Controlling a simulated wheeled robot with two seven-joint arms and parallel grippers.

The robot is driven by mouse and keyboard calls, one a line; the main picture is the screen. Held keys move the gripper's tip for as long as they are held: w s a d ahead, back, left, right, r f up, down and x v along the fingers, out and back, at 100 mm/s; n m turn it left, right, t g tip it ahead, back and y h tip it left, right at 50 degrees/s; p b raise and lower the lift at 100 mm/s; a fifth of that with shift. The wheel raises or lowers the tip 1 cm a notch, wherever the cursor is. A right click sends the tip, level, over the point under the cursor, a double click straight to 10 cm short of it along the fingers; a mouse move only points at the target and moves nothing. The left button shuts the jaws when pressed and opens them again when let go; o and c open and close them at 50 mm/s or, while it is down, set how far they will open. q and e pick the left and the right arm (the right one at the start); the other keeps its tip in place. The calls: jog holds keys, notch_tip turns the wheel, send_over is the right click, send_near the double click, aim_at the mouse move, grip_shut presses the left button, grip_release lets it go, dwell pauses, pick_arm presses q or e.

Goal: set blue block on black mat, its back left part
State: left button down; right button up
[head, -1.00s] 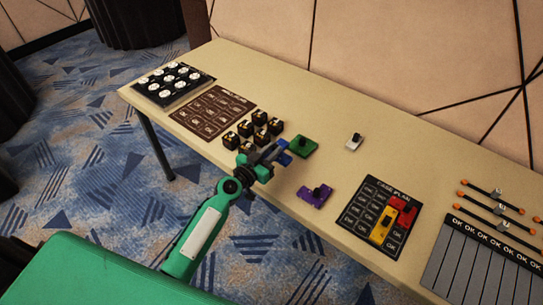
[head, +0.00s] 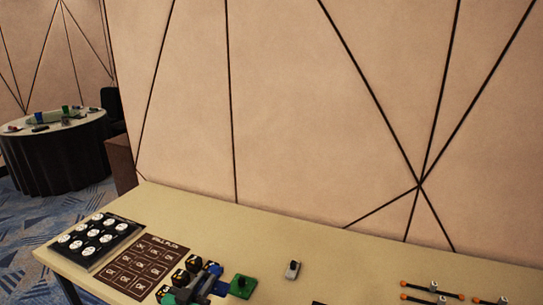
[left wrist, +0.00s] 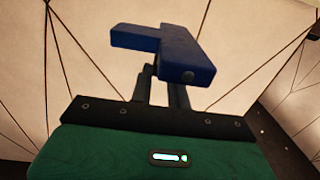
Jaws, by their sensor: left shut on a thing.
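My left gripper (head: 205,280) is at the bottom of the head view, partly cut off by the lower edge. It is shut on the blue block (left wrist: 182,52), which fills the upper middle of the left wrist view. The block has an L-like or stepped shape and is held up against the pale wall. In the head view only small blue parts of it show by the fingers. Of the black mat (head: 318,302), just a dark sliver seems to show at the bottom edge; its back left part cannot be made out. My right gripper is not in view.
A black tray with white discs (head: 112,222) is at far left. Orange-tipped rods (head: 418,286) lie right.

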pick_arm(q)
jog(key=s+a+n+y, duration=0.1)
jog(key=s+n+y, duration=0.2)
jog(key=s, duration=1.3)
jog(key=shift+a+r+t+y, duration=0.35)
jog(key=shift+r+t+y, duration=0.1)
jog(key=shift+y, duration=0.65)
jog(key=shift+s, duration=0.1)
